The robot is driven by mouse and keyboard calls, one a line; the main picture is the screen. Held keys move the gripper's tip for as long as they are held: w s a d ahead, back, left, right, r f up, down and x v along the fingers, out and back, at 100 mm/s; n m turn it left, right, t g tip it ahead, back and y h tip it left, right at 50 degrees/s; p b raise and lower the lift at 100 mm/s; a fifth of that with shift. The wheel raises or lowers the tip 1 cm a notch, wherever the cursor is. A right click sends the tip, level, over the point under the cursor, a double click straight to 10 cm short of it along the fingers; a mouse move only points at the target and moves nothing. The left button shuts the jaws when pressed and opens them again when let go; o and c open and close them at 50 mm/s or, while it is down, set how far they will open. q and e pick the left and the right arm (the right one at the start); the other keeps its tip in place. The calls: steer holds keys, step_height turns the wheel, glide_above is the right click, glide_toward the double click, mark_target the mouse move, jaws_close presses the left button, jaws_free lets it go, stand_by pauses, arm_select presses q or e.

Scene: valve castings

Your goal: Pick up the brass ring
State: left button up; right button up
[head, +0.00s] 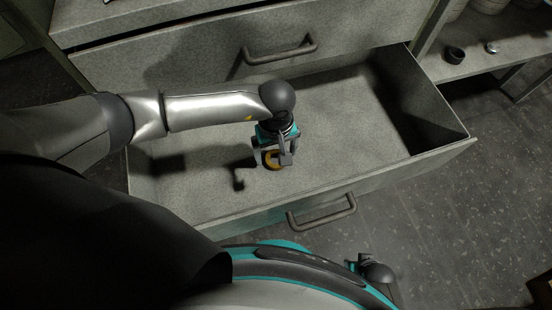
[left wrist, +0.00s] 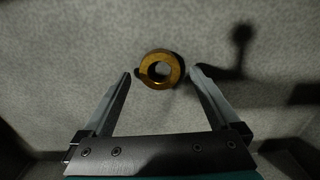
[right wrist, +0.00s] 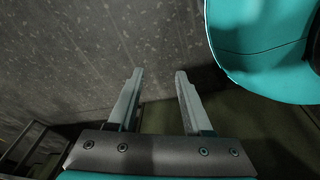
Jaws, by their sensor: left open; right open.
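The brass ring (head: 274,160) lies on the floor of the open drawer (head: 340,135), partly hidden behind my left gripper in the head view. In the left wrist view the brass ring (left wrist: 161,69) lies flat with its hole facing the camera, just beyond the fingertips and between their lines. My left gripper (head: 272,163) is open and empty above the ring; its spread fingers show in the left wrist view (left wrist: 160,73). My right gripper (right wrist: 157,72) is open and empty, away from the drawer near my base, above the speckled floor.
The drawer walls surround my left gripper, with the front wall and its handle (head: 322,211) nearest my body. A closed drawer with a handle (head: 280,50) is above and behind. A shelf (head: 500,55) at the right holds a dark cup (head: 454,55) and a small metal part (head: 492,47). The drawer's right part is clear.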

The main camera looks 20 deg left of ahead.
arm_select(q)
steer(key=shift+f, duration=0.8)
jaws_close()
